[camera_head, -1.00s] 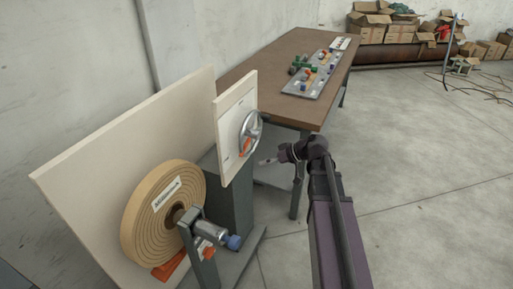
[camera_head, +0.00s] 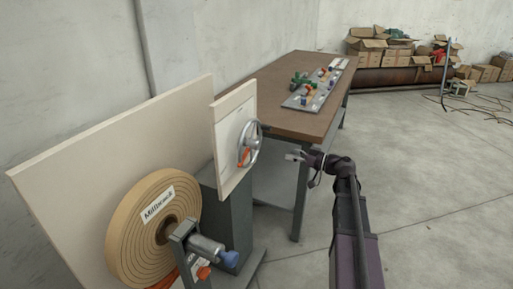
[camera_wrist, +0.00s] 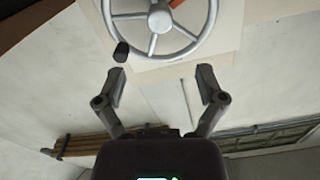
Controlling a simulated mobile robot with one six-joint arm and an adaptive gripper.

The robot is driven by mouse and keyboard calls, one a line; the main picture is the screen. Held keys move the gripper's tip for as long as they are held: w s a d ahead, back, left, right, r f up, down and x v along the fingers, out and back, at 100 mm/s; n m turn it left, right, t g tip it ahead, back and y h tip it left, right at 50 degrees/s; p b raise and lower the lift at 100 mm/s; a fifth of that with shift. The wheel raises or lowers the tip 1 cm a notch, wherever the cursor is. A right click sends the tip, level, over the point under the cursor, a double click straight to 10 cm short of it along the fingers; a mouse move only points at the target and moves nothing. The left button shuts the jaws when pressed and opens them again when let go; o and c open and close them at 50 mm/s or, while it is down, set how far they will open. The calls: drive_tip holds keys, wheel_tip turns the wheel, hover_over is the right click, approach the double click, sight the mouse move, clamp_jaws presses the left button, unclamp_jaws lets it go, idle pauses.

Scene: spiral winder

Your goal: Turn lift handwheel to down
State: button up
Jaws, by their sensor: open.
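The lift handwheel (camera_head: 250,145) is a grey spoked metal wheel on an upright cream panel (camera_head: 223,150). An orange pointer (camera_head: 244,156) shows behind its spokes. In the wrist view the handwheel (camera_wrist: 176,32) is at the top, with a dark knob (camera_wrist: 121,51) at its lower left rim. My gripper (camera_head: 291,157) is to the right of the wheel, apart from it, with empty space between. In the wrist view my gripper (camera_wrist: 159,80) has its two fingers spread wide, with nothing between them. The panel's markings are too small to read.
A large tan roll (camera_head: 150,235) on a winder stands at the lower left, with a blue-ended shaft (camera_head: 229,259). A brown table (camera_head: 290,95) with a panel of controls (camera_head: 318,90) stands behind. Boxes (camera_head: 380,42) lie far back. The floor at right is open.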

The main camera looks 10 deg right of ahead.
sight(259, 146)
drive_tip(key=shift+w+a, duration=0.1)
drive_tip(key=x, duration=1.3)
drive_tip(key=shift+w+a, duration=0.2)
drive_tip(key=shift+a, duration=0.1)
clamp_jaws()
